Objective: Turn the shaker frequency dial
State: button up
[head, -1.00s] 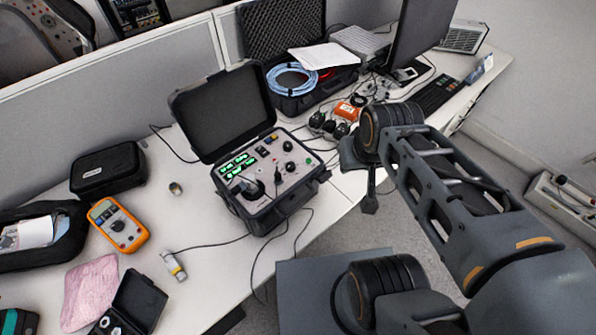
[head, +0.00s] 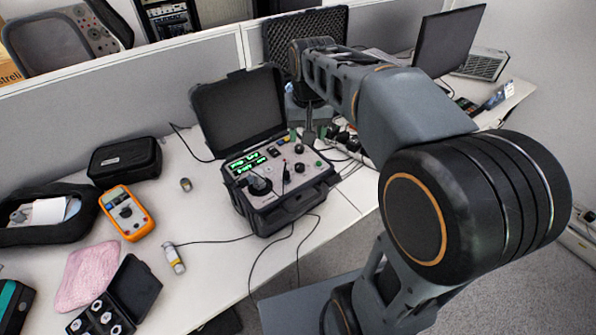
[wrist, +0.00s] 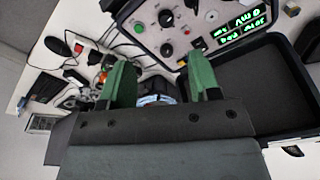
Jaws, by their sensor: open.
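The shaker unit (head: 275,212) is an open black case on the desk with a light panel, green lit displays (head: 247,163) and several black knobs. In the wrist view the panel (wrist: 205,28) shows above the fingers, with the displays at right. One black knob (wrist: 166,18) and another (wrist: 167,49) lie near the gap between the fingertips; I cannot read which is the frequency dial. My gripper (wrist: 159,62) has green fingers spread apart with nothing held. In the head view my gripper (head: 311,134) hangs by the panel's back right corner; contact is not visible.
The raised case lid (head: 238,108) stands behind the panel. An orange multimeter (head: 126,212), a black pouch (head: 125,160) and a pink cloth (head: 88,275) lie left. Cables run in front of the case. A monitor (head: 445,42) stands at back right.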

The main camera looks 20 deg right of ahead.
jog(key=g+b, duration=0.1)
send_over(300, 166)
notch_tip(300, 166, down, 2)
jog(key=shift+m, duration=0.3)
notch_tip(300, 166, down, 14)
jog(key=shift+r+b, duration=0.2)
jog(key=shift+b, duration=0.35)
jog(key=c, duration=0.9)
